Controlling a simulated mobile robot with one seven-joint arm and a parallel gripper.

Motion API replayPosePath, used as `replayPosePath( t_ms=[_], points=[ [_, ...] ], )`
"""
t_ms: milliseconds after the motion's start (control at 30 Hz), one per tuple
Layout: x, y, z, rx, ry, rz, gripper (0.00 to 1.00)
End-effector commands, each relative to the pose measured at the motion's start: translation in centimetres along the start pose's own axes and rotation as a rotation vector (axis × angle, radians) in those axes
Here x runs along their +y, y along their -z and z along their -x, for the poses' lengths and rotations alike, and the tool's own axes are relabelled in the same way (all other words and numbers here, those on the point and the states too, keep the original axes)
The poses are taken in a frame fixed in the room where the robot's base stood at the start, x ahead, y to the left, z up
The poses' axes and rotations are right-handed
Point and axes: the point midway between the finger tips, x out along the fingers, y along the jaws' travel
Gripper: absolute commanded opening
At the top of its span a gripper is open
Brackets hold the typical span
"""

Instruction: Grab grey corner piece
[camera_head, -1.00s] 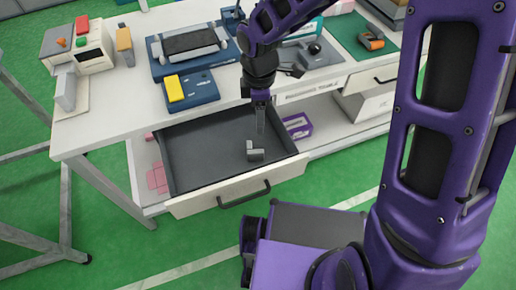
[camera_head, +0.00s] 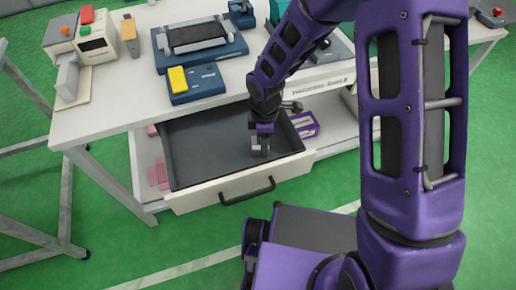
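The small grey corner piece (camera_head: 260,151) is in the open drawer (camera_head: 205,150), toward its right front part. My gripper (camera_head: 261,140) points down into the drawer, directly over the piece, and covers much of it. The fingertips are at or very close to the piece. They are small and partly hidden, so I cannot tell whether they are open or shut, or whether they touch it.
The drawer's front panel with its dark handle (camera_head: 247,192) sticks out from the white table (camera_head: 115,112). A blue device with a yellow block (camera_head: 178,80) sits on the tabletop behind. A purple item (camera_head: 304,124) lies right of the drawer.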

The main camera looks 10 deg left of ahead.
Motion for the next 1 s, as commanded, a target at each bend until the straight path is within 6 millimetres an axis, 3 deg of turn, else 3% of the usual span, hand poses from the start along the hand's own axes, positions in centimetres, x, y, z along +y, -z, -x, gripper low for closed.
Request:
replayPosePath(
  t_ms=[100, 200, 433, 733, 1000],
  points=[
    [0.0, 0.0, -2.3, -0.001, 0.003, 0.001, 0.57],
    [0.0, 0.0, -3.3, -0.001, 0.002, 0.001, 0.57],
    [0.1, 0.0, -3.3, -0.001, 0.000, -0.001, 0.56],
    [0.1, 0.0, -3.3, -0.001, 0.000, -0.001, 0.02],
    [0.1, 0.0, -3.3, -0.001, 0.000, -0.001, 0.00]
  ],
)
